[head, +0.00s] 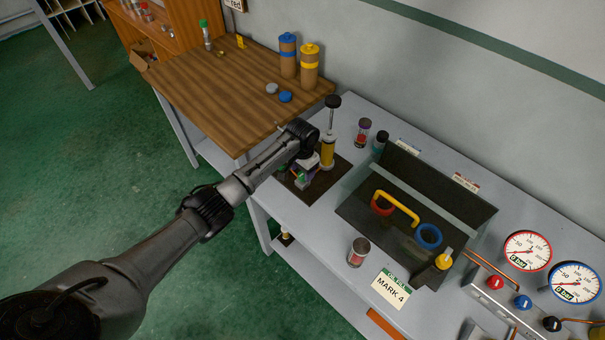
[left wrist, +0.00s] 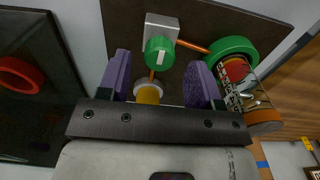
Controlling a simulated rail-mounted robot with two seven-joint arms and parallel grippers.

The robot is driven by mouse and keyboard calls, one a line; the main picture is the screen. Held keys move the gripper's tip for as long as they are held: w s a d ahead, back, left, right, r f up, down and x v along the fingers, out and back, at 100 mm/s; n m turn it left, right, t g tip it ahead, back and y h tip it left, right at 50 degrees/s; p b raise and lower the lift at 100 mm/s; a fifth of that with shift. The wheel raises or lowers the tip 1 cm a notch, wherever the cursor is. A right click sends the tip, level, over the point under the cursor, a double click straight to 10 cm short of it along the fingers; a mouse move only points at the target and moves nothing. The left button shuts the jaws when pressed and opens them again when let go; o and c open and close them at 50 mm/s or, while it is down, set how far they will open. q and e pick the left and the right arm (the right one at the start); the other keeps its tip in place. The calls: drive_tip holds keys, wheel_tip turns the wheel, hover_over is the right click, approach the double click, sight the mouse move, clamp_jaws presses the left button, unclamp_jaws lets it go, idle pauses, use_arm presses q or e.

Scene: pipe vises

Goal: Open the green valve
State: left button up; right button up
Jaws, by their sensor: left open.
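The green valve (left wrist: 160,52) is a round green knob with a pale mark, on a small grey block on a dark plate. In the left wrist view it shows beyond and between my left gripper's (left wrist: 160,66) two purple fingers, which are open and apart with nothing held. In the head view my left gripper (head: 305,168) hangs over the dark plate (head: 329,178) at the grey bench's left end. The gripper and arm largely hide the valve there. Whether the fingers touch the knob I cannot tell. My right gripper is not in view.
A yellow cylinder (head: 327,152) and a tall black-topped rod (head: 332,112) stand close by my left gripper. A dark tray (head: 352,208) with a red ring (head: 381,206) and a blue ring (head: 428,236) is to the right. A wooden table (head: 215,88) adjoins the bench.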

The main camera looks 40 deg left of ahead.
use_arm(q)
drive_tip(key=shift+f, duration=1)
drive_tip(key=c, duration=0.9)
drive_tip(key=shift+r+p, duration=0.15)
drive_tip(key=shift+p, duration=0.25)
drive_tip(key=shift+c, duration=0.2)
drive_tip(key=n+p, duration=0.3)
drive_tip(key=shift+d+r+p, duration=0.1)
drive_tip(key=shift+r+p, duration=0.05)
drive_tip(key=shift+p, duration=0.2)
drive_tip(key=n+p, duration=0.2)
drive_tip(key=n, duration=0.2)
drive_tip(key=shift+p, duration=0.35)
drive_tip(key=n+p, duration=0.2)
drive_tip(key=n, duration=0.2)
drive_tip(key=shift+n, duration=0.3)
drive_tip(key=n, duration=0.3)
drive_tip(key=n+p, duration=0.1)
drive_tip(key=shift+f+n, duration=0.25)
drive_tip(key=shift+n, duration=0.35)
